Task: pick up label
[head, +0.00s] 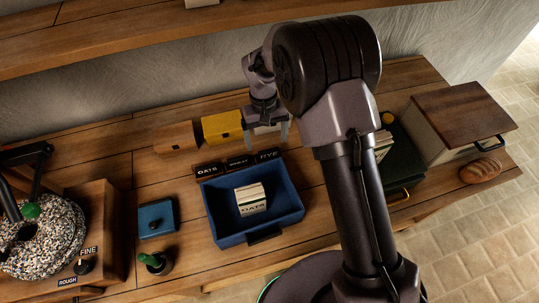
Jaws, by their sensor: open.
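A cream block or stack (251,198) marked OATS sits in the blue tray (222,232). Dark plates with white lettering stand in a row behind the tray: OATS (210,169), a middle one (240,162) too small to read surely, and RYE (268,155). I cannot tell which of these is the label. My gripper (268,135) is open and points down over the bench, behind the RYE plate and right of a yellow box (221,127). A pale surface shows between its fingers; I cannot tell what it is.
A wooden block (176,139) is left of the yellow box. A blue lidded box (157,218), a green-topped stamp-like object (155,262) and a millstone (42,240) are left. A wooden-lidded bin (463,115) and a loaf (481,170) are right. A shelf (140,38) hangs above.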

